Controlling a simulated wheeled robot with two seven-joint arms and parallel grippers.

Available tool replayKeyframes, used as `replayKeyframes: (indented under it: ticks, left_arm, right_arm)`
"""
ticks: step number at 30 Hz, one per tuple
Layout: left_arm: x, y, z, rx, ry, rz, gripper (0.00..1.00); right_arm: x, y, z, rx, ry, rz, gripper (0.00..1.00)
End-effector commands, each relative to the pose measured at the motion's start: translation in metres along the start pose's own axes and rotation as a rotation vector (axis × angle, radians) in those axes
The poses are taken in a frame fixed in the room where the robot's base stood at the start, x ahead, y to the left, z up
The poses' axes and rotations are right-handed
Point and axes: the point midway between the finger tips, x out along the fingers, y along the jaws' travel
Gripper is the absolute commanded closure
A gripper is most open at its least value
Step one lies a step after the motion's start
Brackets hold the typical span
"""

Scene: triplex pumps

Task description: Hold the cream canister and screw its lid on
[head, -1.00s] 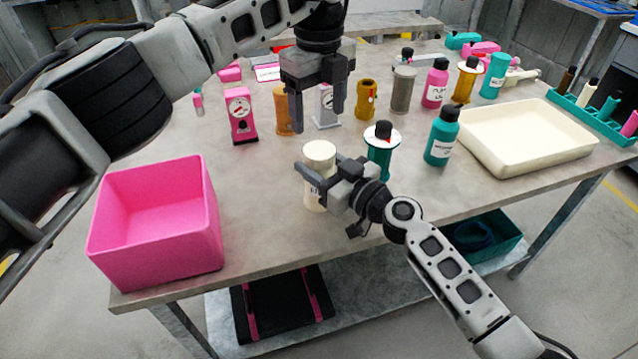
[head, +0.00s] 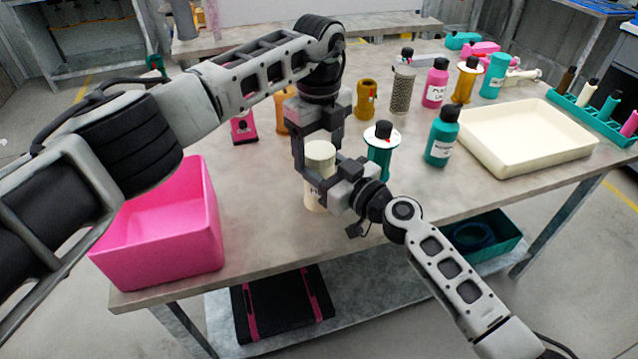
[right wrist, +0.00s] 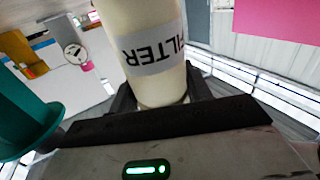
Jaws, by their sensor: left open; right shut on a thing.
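The cream canister (head: 315,196) stands upright near the front middle of the table in the head view. My right gripper (head: 328,182) is shut around its body from the right. In the right wrist view the canister (right wrist: 150,54) sits between the fingers, its FILTER label upside down. Its rounded cream top (head: 320,150) shows in the head view; I cannot tell a separate lid from the body there. My left gripper (head: 318,146) points down with open fingers around or just behind this top; whether they touch it is unclear.
A pink box (head: 160,235) stands at the table's front left. A teal spool with a black top (head: 380,160) is close to the canister's right, with a teal bottle (head: 441,138) beyond it. A cream tray (head: 530,160) lies at the right. The table between pink box and canister is clear.

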Motion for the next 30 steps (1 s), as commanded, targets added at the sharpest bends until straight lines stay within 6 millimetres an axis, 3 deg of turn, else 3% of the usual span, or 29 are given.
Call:
replayKeyframes:
  ticks: [6,11,17,20,30]
  left_arm:
    - [0.0003,-0.0001,-0.0001,0.0,0.0,0.0,0.3]
    - [0.0001,-0.0001,-0.0002,0.0,0.0,0.0,0.72]
    - [-0.0002,0.0,-0.0001,0.051,0.0,0.001,0.75]
    - [-0.0002,0.0,0.0,0.207,0.002,0.001,0.75]
    - [0.0,-0.0005,-0.0002,1.057,0.012,0.0,0.75]
  right_arm:
    - [-0.0002,0.0002,0.0007,0.0,-0.001,0.001,1.0]
    - [-0.0002,0.0003,0.0007,0.0,-0.001,0.001,1.0]
    - [-0.0002,0.0005,0.0007,0.001,-0.001,0.001,1.0]
    - [-0.0002,0.0006,0.0007,0.001,-0.001,0.002,1.0]
    - [-0.0003,0.001,0.0007,0.001,-0.001,0.002,1.0]
